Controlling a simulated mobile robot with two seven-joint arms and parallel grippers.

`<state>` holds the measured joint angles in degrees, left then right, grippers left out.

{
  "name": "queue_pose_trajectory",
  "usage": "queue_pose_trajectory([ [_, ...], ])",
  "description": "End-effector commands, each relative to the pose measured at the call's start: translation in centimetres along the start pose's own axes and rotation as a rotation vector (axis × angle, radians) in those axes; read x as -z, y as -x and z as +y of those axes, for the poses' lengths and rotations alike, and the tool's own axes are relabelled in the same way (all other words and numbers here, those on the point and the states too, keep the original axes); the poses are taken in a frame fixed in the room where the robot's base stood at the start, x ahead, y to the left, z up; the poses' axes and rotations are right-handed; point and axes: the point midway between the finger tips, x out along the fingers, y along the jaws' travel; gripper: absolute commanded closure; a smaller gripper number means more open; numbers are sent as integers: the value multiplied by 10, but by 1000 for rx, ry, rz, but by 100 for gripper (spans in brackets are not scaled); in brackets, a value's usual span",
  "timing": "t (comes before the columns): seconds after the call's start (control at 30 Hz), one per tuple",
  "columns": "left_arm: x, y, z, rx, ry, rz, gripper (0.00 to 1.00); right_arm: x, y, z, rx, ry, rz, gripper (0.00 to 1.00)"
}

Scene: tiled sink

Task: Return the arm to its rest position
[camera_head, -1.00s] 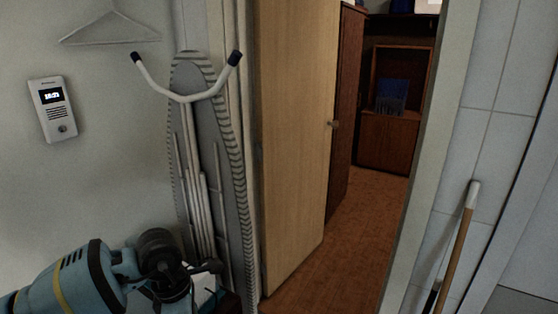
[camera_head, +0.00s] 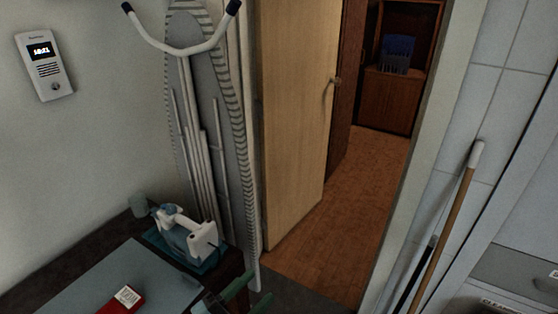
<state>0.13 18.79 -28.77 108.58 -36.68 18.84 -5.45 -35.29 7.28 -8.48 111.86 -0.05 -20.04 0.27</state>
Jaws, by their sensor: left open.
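My left gripper (camera_head: 250,293) shows only in part at the bottom edge of the head view, left of centre. Its two dark greenish fingers stand apart with nothing seen between them. The rest of my left arm is out of the picture. The gripper is in front of the dark table's right corner; whether it touches anything cannot be told. My right gripper is not in view.
A dark table (camera_head: 62,268) at lower left bears a clothes iron (camera_head: 190,236), a grey mat (camera_head: 150,272) and a red box (camera_head: 120,301). An ironing board (camera_head: 203,110) leans behind. Past the wooden door (camera_head: 296,120), the doorway floor (camera_head: 335,215) is clear. A wooden-handled stick (camera_head: 447,230) leans at right.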

Motion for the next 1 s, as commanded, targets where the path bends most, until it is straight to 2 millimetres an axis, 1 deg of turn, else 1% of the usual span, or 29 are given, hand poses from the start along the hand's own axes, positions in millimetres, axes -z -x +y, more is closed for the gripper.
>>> queue_pose_trajectory([
  [0.03, -18, 20, 10, 21, 117, -127, 47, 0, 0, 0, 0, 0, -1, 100],
  [0.07, -29, 31, 16, 34, 182, -200, 47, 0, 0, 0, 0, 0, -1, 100],
  [0.1, -44, 49, 25, 48, 268, -298, 47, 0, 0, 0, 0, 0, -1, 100],
  [0.17, -62, 79, 41, 66, 397, -445, 47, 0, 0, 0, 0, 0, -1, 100],
  [0.2, -73, 100, 53, 76, 478, -538, 47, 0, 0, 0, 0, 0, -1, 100],
  [0.23, -79, 117, 62, 81, 536, -605, 47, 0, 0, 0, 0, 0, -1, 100],
  [0.27, -84, 133, 72, 86, 591, -671, 47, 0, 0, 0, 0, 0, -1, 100],
  [0.3, -88, 155, 84, 93, 662, -752, 47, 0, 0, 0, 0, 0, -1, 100],
  [0.37, -92, 186, 102, 100, 759, -864, 47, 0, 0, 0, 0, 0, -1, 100],
  [0.4, -92, 204, 113, 104, 816, -929, 47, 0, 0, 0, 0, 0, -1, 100],
  [0.5, -90, 243, 135, 109, 928, -1062, 47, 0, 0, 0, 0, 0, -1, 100],
  [0.6, -85, 268, 149, 112, 1001, -1146, 47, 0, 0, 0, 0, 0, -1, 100],
  [0.7, -82, 280, 155, 114, 1037, -1186, 47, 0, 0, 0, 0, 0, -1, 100],
  [0.8, -81, 283, 157, 114, 1046, -1196, 47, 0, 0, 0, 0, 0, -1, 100],
  [1.0, -81, 283, 157, 113, 1044, -1194, 47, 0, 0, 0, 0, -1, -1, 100],
])
